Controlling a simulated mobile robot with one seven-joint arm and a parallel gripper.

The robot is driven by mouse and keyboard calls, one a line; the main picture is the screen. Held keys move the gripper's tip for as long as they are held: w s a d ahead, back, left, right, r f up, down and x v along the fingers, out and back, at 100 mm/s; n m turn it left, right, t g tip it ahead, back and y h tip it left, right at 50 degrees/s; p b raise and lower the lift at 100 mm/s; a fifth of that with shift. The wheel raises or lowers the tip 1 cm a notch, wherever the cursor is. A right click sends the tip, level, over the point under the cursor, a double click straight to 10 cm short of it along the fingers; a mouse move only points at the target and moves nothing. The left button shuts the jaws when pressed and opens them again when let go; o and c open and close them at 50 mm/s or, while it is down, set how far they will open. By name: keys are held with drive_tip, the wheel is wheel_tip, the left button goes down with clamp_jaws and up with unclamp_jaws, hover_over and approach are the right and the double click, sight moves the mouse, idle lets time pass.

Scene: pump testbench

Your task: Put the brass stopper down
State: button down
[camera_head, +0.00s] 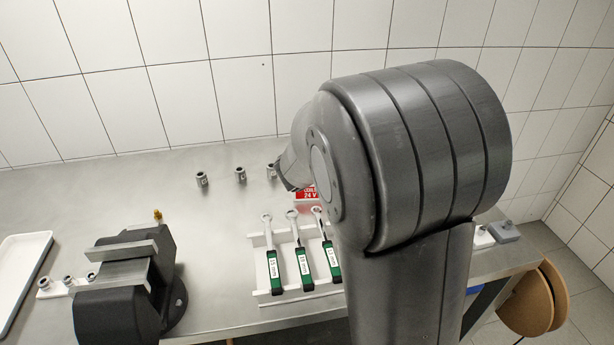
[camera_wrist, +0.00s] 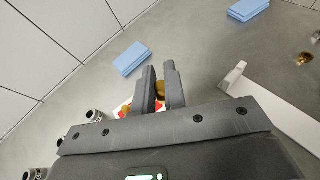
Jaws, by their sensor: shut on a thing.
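My gripper (camera_wrist: 160,82) shows in the wrist view with its two dark fingers close together, shut on the brass stopper (camera_wrist: 160,89). Only a small rounded brass part of the stopper shows between the fingers. The fingers point over the grey metal bench top (camera_wrist: 205,50); I cannot tell how high the stopper is above it. In the head view my arm hides the gripper and the stopper.
Blue blocks (camera_wrist: 132,58) lie ahead. A red sign (camera_head: 307,194) lies behind a white rack of green-handled wrenches (camera_head: 303,270). Metal sockets (camera_head: 240,174) stand at the back. A black vice (camera_head: 120,300) and a white tray (camera_head: 20,270) are at left.

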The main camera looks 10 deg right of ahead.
drive_tip(key=s+d+r+m+h, duration=0.1)
drive_tip(key=d+r, duration=0.1)
drive_tip(key=d, duration=0.5)
hover_over(310, 194)
drive_tip(key=w+d, duration=0.2)
drive_tip(key=w, duration=0.1)
drive_tip(key=shift+g, duration=0.4)
drive_tip(key=f, duration=0.6)
drive_tip(key=shift+d+f, duration=0.2)
drive_tip(key=shift+f, duration=2.1)
drive_tip(key=shift+f, duration=0.2)
drive_tip(key=c, duration=1.8)
unclamp_jaws()
drive_tip(key=shift+o, duration=0.2)
drive_tip(key=shift+r, duration=0.1)
